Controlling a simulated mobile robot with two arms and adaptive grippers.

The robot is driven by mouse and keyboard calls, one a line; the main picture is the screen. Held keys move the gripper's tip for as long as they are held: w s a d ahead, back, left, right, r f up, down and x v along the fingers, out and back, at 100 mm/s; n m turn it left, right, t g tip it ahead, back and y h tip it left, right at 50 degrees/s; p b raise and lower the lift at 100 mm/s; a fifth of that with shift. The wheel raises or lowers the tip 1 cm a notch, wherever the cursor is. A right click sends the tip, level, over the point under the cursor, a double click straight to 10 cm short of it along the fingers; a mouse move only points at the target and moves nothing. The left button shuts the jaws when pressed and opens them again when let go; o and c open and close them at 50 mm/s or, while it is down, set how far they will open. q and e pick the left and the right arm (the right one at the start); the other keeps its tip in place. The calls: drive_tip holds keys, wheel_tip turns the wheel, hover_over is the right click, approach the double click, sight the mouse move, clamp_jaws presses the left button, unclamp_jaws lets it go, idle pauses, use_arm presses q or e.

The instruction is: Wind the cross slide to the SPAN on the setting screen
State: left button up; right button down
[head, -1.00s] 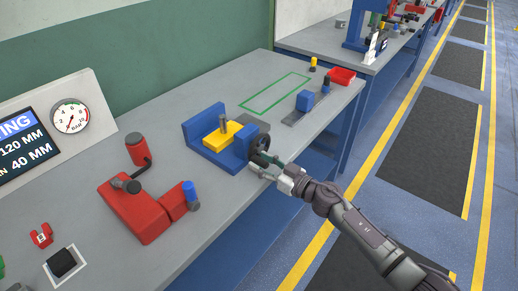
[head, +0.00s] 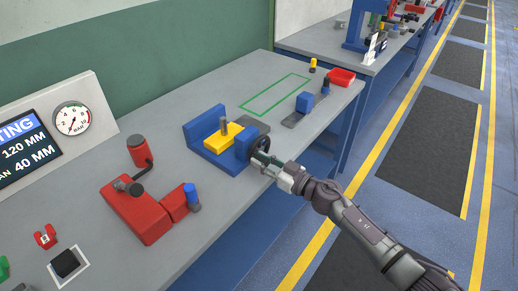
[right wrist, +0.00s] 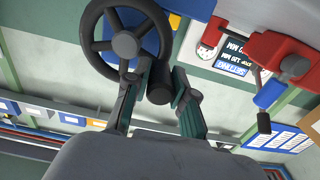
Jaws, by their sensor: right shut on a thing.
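The blue cross-slide fixture (head: 204,128) stands on the grey bench, with a yellow slide block (head: 221,143) and a grey upright pin on it. A dark spoked handwheel (head: 264,144) is on its near right side; it also shows in the right wrist view (right wrist: 125,44). My right gripper (head: 259,158) is at the wheel, its fingers shut on the wheel's dark crank knob (right wrist: 159,85). The setting screen (head: 25,146) is cut off at the left; I read "120 MM" and "40 MM", the latter beside letters ending in "AN". My left gripper is not in view.
A red fixture (head: 138,212) with a blue-topped handle stands left of the slide. A pressure gauge (head: 72,117) is beside the screen. Behind the slide are a green outlined rectangle (head: 276,95), a blue block (head: 304,102) and a red tray (head: 341,76). The bench's front edge runs under my right arm.

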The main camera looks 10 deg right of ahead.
sight(264, 139)
drive_tip(key=shift+w+d+r, duration=0.15)
drive_tip(key=shift+d+r, duration=0.1)
drive_tip(key=shift+r, duration=0.55)
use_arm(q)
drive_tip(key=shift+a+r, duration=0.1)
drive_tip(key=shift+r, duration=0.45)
use_arm(e)
drive_tip(key=shift+f, duration=0.15)
drive_tip(key=shift+w+d+r+p, duration=0.65)
drive_tip(key=shift+d+r+p, duration=0.1)
drive_tip(key=shift+d+r, duration=0.1)
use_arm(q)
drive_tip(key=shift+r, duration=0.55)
use_arm(e)
drive_tip(key=shift+f, duration=0.1)
drive_tip(key=shift+d, duration=0.1)
drive_tip(key=shift+w+d+b, duration=0.35)
drive_tip(key=shift+w+d, duration=0.25)
drive_tip(key=shift+d, duration=0.15)
drive_tip(key=shift+w+d, duration=0.25)
drive_tip(key=shift+d, duration=0.05)
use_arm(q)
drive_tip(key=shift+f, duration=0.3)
